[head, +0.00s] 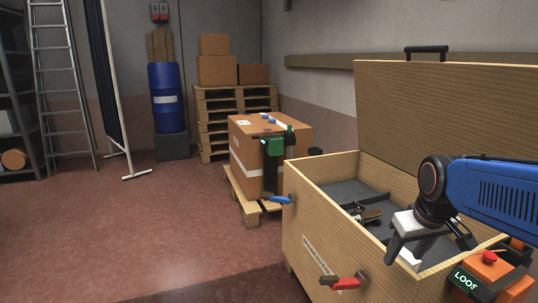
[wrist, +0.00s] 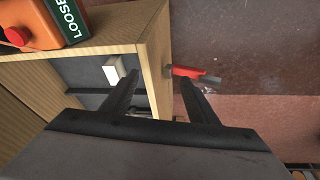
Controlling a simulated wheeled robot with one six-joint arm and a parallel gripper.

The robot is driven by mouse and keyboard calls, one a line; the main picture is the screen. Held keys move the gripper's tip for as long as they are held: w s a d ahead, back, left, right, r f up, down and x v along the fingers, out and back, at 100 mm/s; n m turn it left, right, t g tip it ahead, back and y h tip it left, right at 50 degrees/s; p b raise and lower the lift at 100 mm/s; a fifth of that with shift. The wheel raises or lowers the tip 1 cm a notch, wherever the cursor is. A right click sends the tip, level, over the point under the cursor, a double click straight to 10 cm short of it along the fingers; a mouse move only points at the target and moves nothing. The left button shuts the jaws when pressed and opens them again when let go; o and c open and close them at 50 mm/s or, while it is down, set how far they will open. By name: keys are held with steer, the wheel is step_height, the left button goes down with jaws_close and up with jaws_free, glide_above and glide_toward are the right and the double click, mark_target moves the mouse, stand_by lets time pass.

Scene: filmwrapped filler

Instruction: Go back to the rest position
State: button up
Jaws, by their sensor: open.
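My gripper (head: 400,250) is at the right in the head view, at the end of my blue arm, over the near right part of an open wooden crate (head: 310,228). In the wrist view its two dark fingers (wrist: 160,92) stand wide apart with nothing between them. They point across the crate's wall (wrist: 154,65), with the crate's inside to the left and the red floor to the right. A white block (wrist: 114,70) lies in the crate near the left finger.
The crate's lid (head: 450,105) stands open. An orange box marked LOOSE (head: 490,275) is close to my arm. A wrapped carton (head: 245,150) stands behind the crate. Floor at left is clear.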

steer(key=s+a+f, duration=0.1)
steer(key=s+a, duration=0.1)
steer(key=s, duration=0.4)
steer(key=s+a+f+m+t, duration=0.1)
steer(key=s+a+f, duration=0.1)
steer(key=s, duration=0.5)
steer(key=shift+f, duration=0.25)
steer(key=shift+s+a, duration=0.1)
